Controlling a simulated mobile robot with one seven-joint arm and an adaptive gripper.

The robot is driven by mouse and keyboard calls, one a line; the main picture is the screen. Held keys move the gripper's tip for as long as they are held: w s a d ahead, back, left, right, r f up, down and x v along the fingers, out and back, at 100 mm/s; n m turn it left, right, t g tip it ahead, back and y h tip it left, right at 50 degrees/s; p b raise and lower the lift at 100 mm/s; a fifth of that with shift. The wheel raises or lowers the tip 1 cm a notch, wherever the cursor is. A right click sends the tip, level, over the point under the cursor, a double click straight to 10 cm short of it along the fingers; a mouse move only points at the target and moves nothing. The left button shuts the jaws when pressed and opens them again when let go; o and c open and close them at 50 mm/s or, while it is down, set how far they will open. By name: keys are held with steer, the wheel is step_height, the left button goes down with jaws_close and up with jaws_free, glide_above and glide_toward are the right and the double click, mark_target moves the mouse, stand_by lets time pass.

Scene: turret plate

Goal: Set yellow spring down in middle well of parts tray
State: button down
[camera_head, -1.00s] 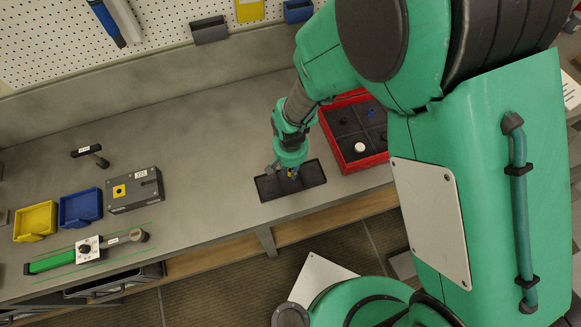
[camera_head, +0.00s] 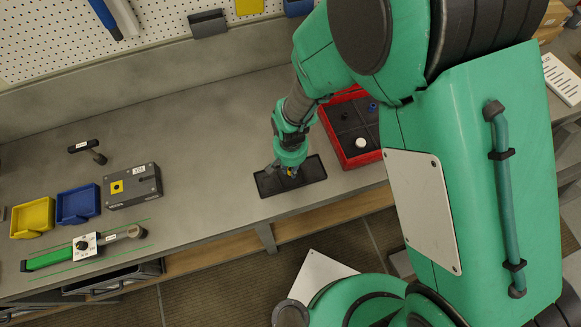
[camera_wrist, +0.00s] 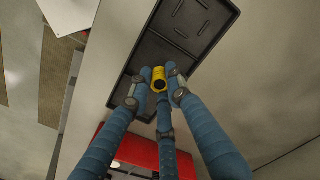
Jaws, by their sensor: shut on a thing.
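My gripper (camera_head: 289,171) is over the middle part of the black parts tray (camera_head: 264,186). In the wrist view its three blue fingers (camera_wrist: 155,94) are shut on the yellow spring (camera_wrist: 159,76), a short yellow cylinder with a dark end. The spring shows only as a small yellow spot in the head view (camera_head: 291,175). The tray also shows in the wrist view (camera_wrist: 205,22), with one end well bare and marked with slots. The fingers and spring cover much of the middle well. I cannot tell whether the spring touches its floor.
A red divided box (camera_head: 341,152) with small parts stands close behind and right of the tray. A grey box (camera_head: 134,187), blue bin (camera_head: 78,206), yellow bin (camera_head: 32,218) and green slide fixture (camera_head: 70,254) are at left.

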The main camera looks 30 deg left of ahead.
steer(key=shift+f+b, duration=1.05)
steer(key=shift+f, duration=0.5)
stand_by(1.9)
steer(key=c, duration=1.5)
jaws_free()
steer(key=shift+c, duration=0.2)
step_height(320, 180, up, 12)
steer(key=shift+r, duration=0.1)
